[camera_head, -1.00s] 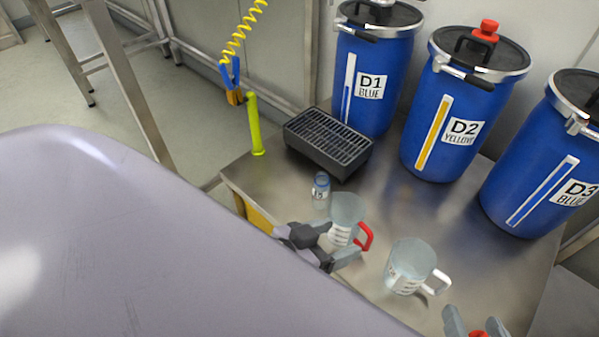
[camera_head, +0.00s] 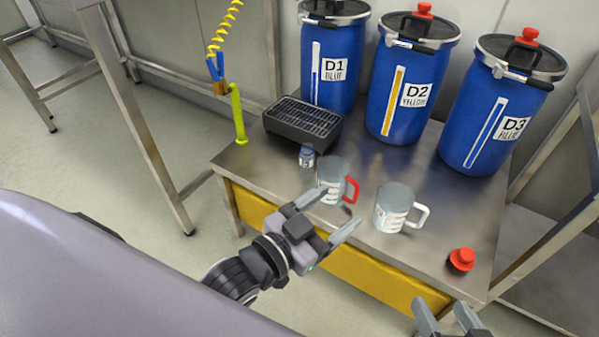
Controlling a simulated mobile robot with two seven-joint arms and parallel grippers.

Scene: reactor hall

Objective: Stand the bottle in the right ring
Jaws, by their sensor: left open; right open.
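The small bottle (camera_head: 307,158), with a blue top and a white label, stands upright on the steel table (camera_head: 258,172), just in front of the dark grated box. I cannot make out a ring in this view. My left gripper (camera_head: 342,206) is open and empty; its fingers point at the table's front edge, near the red-handled jug, with the bottle farther back. My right gripper (camera_head: 441,304) is open at the bottom edge, in front of the table, with only its fingers showing.
A red-handled jug (camera_head: 329,178) and a white-handled jug (camera_head: 391,208) stand near the front. A red knob (camera_head: 461,259) sits at front right. The grated box (camera_head: 302,122) and blue drums D1 (camera_head: 327,70), D2 (camera_head: 402,95) and D3 (camera_head: 490,120) stand behind.

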